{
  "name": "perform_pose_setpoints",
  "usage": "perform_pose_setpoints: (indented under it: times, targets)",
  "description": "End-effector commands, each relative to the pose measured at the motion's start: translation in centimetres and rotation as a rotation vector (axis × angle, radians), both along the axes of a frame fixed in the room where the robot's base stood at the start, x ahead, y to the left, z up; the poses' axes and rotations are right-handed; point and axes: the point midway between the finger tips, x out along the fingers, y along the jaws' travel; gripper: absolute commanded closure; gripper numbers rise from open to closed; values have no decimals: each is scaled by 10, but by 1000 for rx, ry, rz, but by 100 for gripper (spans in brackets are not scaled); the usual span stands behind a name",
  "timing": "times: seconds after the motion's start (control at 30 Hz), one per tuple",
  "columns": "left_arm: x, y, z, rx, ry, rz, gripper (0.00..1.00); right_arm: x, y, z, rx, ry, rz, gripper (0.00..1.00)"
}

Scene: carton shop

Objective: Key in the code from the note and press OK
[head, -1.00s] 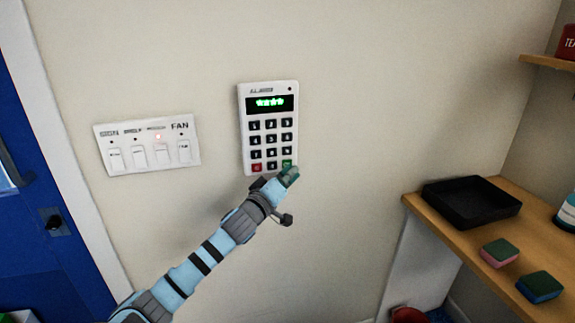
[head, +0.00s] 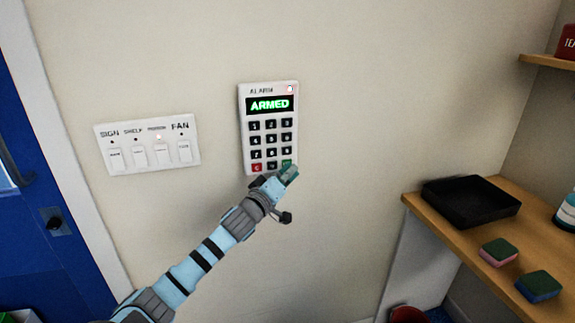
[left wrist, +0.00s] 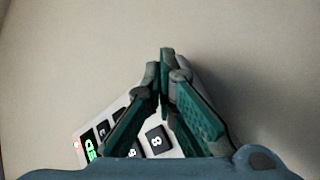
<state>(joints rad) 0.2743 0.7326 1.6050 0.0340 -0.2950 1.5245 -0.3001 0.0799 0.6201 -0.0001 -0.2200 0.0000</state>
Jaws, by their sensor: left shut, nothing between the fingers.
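The alarm keypad (head: 268,110) is a white box on the wall, with dark number keys, a red key (head: 257,167) and a green key (head: 287,163) in the bottom row. Its display (head: 269,105) reads ARMED in green, and a small light at its top right glows red. My left gripper (head: 290,174) is shut and empty, its tips at the keypad's lower right corner, just below the green key. I cannot tell if they touch. The left wrist view shows the closed fingers (left wrist: 163,75) over the keypad (left wrist: 120,112). No note is in view. My right gripper is out of view.
A blue door (head: 40,215) stands at far left. A wooden shelf (head: 430,207) at right holds a black tray (head: 470,200) and two sponges (head: 499,252).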

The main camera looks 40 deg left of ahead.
Motion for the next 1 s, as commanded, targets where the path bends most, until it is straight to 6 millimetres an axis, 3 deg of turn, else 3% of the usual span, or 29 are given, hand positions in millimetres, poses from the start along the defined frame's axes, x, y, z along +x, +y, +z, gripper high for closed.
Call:
perform_pose_setpoints:
  times: [0.77,1.0]
  targets:
    - [-10,-15,0,0,1,-1,100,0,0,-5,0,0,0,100]
    - [-23,-33,-1,0,1,-2,100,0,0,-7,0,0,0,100]
